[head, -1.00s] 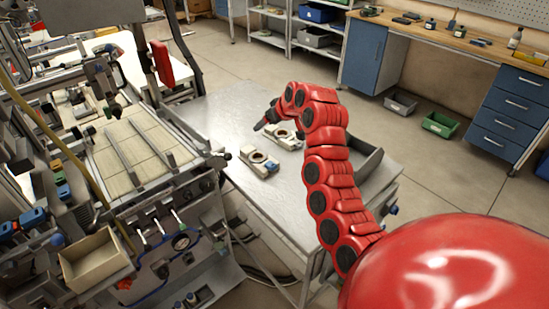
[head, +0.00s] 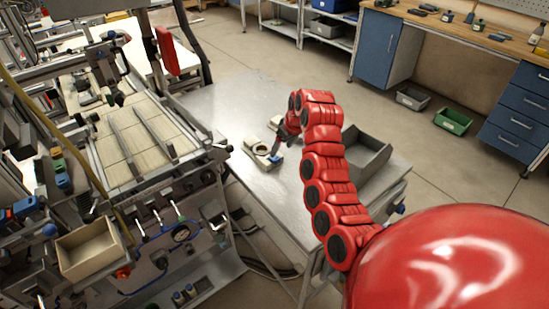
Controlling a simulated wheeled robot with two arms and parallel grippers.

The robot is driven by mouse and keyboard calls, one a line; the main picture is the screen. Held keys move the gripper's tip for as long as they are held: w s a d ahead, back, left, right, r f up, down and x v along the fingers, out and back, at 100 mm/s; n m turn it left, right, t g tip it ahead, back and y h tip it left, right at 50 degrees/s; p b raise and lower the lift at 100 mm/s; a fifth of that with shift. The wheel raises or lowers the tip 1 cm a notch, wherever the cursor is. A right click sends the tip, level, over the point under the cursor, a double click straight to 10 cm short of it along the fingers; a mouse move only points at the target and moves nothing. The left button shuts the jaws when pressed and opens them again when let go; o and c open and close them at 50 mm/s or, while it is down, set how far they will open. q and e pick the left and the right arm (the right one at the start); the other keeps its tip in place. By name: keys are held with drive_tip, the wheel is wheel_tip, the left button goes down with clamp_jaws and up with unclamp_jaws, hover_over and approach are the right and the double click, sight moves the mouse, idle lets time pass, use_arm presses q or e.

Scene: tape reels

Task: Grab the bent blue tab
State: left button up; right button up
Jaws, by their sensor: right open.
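My right gripper (head: 279,151) comes down over the metal table (head: 215,105), its jaws open, at the right end of the nearer tape reel piece (head: 257,151). This piece is pale with a dark round ring on top. A small bluish spot, possibly the bent blue tab (head: 275,160), shows at its right end by the fingertips. It is too small to tell its bend, or whether the fingers touch it. A second pale piece (head: 275,122) lies behind, partly hidden by my right arm. My left gripper is not in view.
A grey open bin (head: 368,160) stands on the table right of my arm. A machine with a slatted bed (head: 130,135) and a beige box (head: 88,250) is at the left. The far left part of the table is clear.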

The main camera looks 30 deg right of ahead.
sight(278, 159)
drive_tip(key=x, duration=0.1)
drive_tip(key=p+x, duration=0.1)
drive_tip(key=x, duration=0.1)
drive_tip(key=p+x, duration=0.1)
drive_tip(key=x, duration=0.1)
drive_tip(key=shift+s+f, duration=0.1)
drive_tip(key=shift+s, duration=0.25)
drive_tip(key=shift+w+a+f, duration=0.1)
drive_tip(key=shift+w+f, duration=0.15)
drive_tip(key=shift+f, duration=0.4)
clamp_jaws()
